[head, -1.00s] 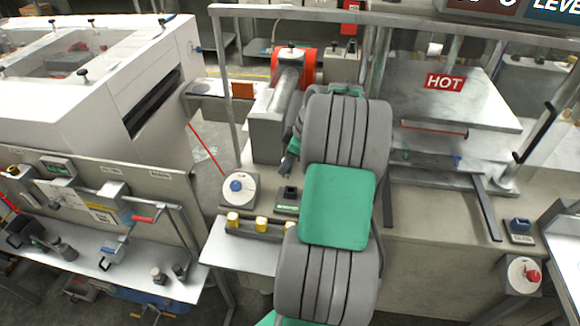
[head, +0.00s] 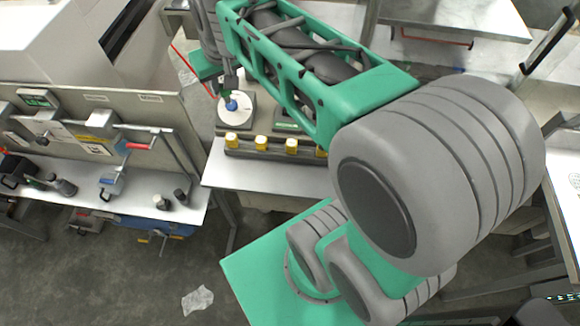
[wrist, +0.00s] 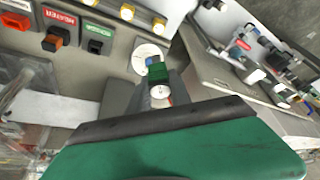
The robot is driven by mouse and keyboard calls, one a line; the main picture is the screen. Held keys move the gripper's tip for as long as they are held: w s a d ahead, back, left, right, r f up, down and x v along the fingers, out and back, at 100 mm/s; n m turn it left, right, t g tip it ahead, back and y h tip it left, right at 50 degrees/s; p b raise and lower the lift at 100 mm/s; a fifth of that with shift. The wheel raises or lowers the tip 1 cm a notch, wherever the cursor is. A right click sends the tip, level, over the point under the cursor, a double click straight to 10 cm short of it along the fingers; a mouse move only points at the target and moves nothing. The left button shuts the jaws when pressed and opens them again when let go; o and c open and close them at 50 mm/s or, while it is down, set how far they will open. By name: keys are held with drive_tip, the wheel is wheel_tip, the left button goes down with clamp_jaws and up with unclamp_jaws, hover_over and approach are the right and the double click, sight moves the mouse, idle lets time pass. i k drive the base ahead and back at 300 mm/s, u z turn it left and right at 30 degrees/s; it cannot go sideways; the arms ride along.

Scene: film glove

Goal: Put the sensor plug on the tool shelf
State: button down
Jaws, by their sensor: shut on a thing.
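In the wrist view a small green block (wrist: 158,73), which looks like the sensor plug, sits at the tip of my gripper (wrist: 159,84), with a round white part just below it. My gripper is shut on it. In the head view my gripper (head: 228,86) points down just above the white dial with a blue knob (head: 231,103); the plug cannot be made out there. The white shelf with small tools (head: 135,190) at the left appears to be the tool shelf.
A row of yellow knobs (head: 261,143) lines the panel front. An upright panel (head: 150,108) backs the left shelf. Bare shelf shows near its front edge.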

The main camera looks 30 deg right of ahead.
sight(282, 182)
drive_tip(key=z, duration=0.65)
drive_tip(key=k, duration=0.9)
drive_tip(key=u, duration=1.1)
drive_tip(key=i, duration=0.5)
